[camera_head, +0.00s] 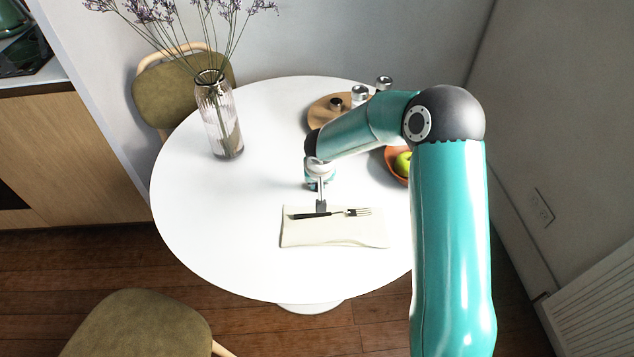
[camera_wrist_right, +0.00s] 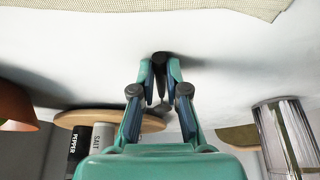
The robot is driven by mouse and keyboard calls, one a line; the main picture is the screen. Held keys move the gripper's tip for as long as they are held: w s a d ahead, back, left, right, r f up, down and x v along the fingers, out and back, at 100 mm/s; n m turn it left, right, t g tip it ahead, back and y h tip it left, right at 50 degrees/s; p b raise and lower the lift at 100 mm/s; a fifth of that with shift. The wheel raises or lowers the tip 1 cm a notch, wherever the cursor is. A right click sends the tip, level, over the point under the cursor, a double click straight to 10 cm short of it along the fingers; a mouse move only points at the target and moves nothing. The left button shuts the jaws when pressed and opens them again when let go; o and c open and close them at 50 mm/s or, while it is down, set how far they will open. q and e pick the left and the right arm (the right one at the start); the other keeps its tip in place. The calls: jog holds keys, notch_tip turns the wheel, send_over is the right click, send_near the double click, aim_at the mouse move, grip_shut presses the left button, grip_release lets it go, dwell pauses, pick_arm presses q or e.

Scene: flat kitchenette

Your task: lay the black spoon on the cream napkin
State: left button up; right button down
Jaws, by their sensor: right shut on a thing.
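The cream napkin (camera_head: 335,234) lies on the white round table, near its front; its edge also shows at the top of the right wrist view (camera_wrist_right: 240,6). My right gripper (camera_head: 321,206) is at the napkin's far edge. In the right wrist view its fingers (camera_wrist_right: 159,72) are shut on the dark handle of the black spoon (camera_wrist_right: 159,62); a greyish part shows between the fingers. The spoon cannot be made out in the head view. My left gripper is not in view.
A glass vase (camera_head: 222,130) with dried flowers stands left. A wooden tray (camera_head: 322,116) with shakers and an orange bowl (camera_head: 394,168) with green fruit are behind. White table (camera_head: 240,230) is clear left of the napkin.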

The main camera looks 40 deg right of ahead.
jog(key=shift+f, duration=0.1)
jog(key=c, duration=1.2)
grip_release()
